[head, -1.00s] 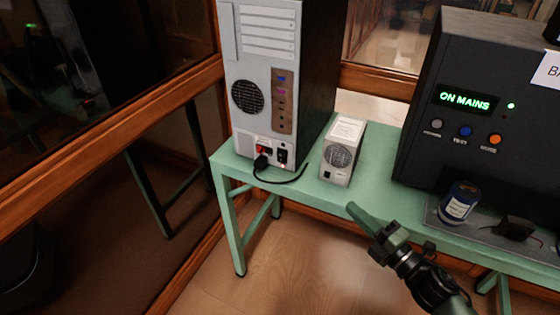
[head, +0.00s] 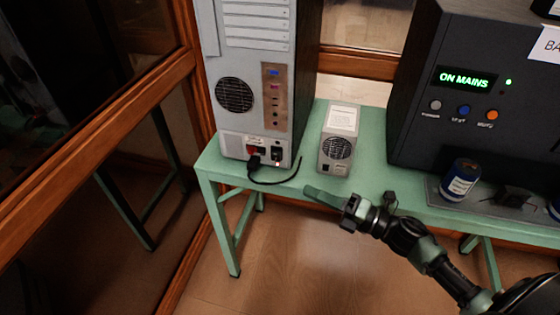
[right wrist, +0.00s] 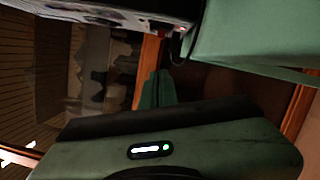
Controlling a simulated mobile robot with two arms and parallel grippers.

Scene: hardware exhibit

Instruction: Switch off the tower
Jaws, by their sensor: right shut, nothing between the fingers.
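The tower (head: 240,125) is a tall grey computer case on the green table, its rear panel facing me. Low on that panel are a red part with a black plug and cable, and a black rocker switch (head: 277,154) with a small lit red dot by it. My right gripper (head: 308,191) is shut and empty, in front of the table edge, below and right of the switch. In the right wrist view its green finger (right wrist: 158,90) shows, with part of the tower (right wrist: 130,14) above. My left gripper is not in view.
A small grey power supply box (head: 338,150) stands right of the tower. A large black unit reading "ON MAINS" (head: 464,79) stands further right, with a blue can (head: 460,180) before it. The green table (head: 375,172) has wood-framed glass to its left.

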